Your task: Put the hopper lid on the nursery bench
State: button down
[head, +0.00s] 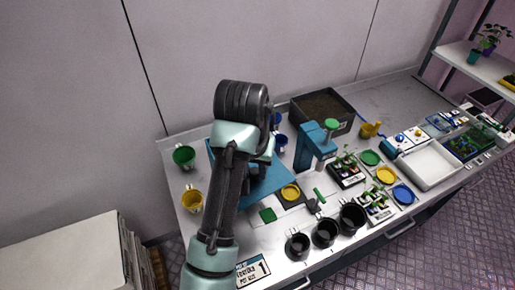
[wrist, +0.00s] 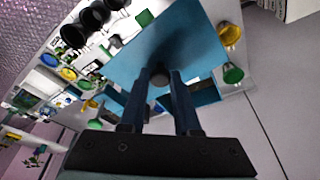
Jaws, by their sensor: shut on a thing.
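The hopper lid, a flat blue square panel (head: 270,182), shows at the left-middle of the nursery bench (head: 262,240) in the head view, partly hidden behind my arm. In the wrist view the lid (wrist: 185,38) fills the upper middle, with a dark round knob (wrist: 160,78) on its face. My gripper (wrist: 160,76) is shut on that knob, one finger on each side.
A green cup (head: 184,157) and yellow cup (head: 192,201) stand at left. Black pots (head: 325,232) line the front edge. A white tray (head: 430,166) lies right.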

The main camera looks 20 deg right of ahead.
jog(key=s+a+f+n+y, duration=0.1)
jog(key=s+a+f+n, duration=0.2)
jog(key=s+f, duration=0.3)
jog(key=s+a+f+n, duration=0.4)
jog(key=s+f, duration=0.1)
jog(key=f, duration=0.5)
jog(key=shift+s+t+y, duration=0.3)
jog(key=shift+s+y, duration=0.05)
jog(key=shift+y, duration=0.05)
